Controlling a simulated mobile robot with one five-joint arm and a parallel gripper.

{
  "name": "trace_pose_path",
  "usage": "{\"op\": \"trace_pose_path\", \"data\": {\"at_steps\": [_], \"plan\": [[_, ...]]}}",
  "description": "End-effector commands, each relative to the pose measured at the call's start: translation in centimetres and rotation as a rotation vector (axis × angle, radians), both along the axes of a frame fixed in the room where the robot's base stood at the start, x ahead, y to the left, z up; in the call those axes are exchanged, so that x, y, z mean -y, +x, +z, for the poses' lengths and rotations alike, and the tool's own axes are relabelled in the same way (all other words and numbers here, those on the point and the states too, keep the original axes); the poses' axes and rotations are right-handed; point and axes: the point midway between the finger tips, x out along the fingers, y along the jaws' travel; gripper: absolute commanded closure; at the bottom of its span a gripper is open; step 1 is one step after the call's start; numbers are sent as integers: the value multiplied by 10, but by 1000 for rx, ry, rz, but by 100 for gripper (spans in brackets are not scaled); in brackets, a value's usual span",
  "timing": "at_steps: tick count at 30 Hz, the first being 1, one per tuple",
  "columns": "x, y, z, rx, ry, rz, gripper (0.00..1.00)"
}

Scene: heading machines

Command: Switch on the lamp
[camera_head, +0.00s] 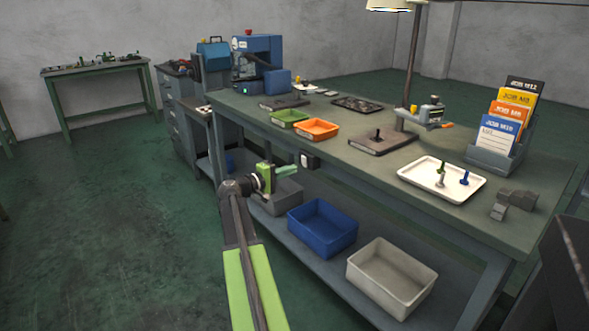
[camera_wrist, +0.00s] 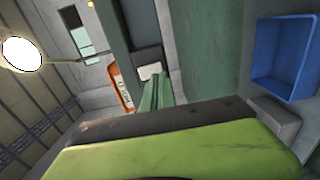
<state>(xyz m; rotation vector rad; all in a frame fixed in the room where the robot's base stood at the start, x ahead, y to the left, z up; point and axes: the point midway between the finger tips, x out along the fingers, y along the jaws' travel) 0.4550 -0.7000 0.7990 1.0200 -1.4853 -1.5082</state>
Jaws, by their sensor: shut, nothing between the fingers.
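The lamp (camera_head: 390,6) hangs at the top of the head view, cut off by the frame, on a tall pole (camera_head: 413,55). In the wrist view the lamp (camera_wrist: 21,54) shows as a bright white disc. A small dark box with a white rocker, the switch (camera_head: 309,160), sits on the workbench's front edge. It also shows in the wrist view (camera_wrist: 150,71). My gripper (camera_head: 295,169) is shut and empty, with its green fingertips close in front of the switch. They also show in the wrist view (camera_wrist: 155,85). I cannot tell whether they touch it.
The workbench (camera_head: 345,180) holds a green tray (camera_head: 288,118), an orange tray (camera_head: 316,129), a white tray (camera_head: 420,183) and a card rack (camera_head: 490,158). A blue bin (camera_head: 323,228) and a grey bin (camera_head: 391,278) stand on the lower shelf. The floor at left is clear.

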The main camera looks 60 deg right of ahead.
Motion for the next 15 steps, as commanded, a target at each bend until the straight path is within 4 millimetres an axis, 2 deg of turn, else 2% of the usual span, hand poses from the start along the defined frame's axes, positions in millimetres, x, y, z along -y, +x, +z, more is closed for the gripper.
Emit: {"op": "trace_pose_path", "data": {"at_steps": [1, 3, 9, 15], "plan": [[-14, 3, -3, 0, -1, 2, 100], [-31, 11, -6, 0, 0, 3, 100], [-72, 28, -12, 1, 0, 2, 100], [-95, 38, -15, 1, 0, 1, 100]]}}
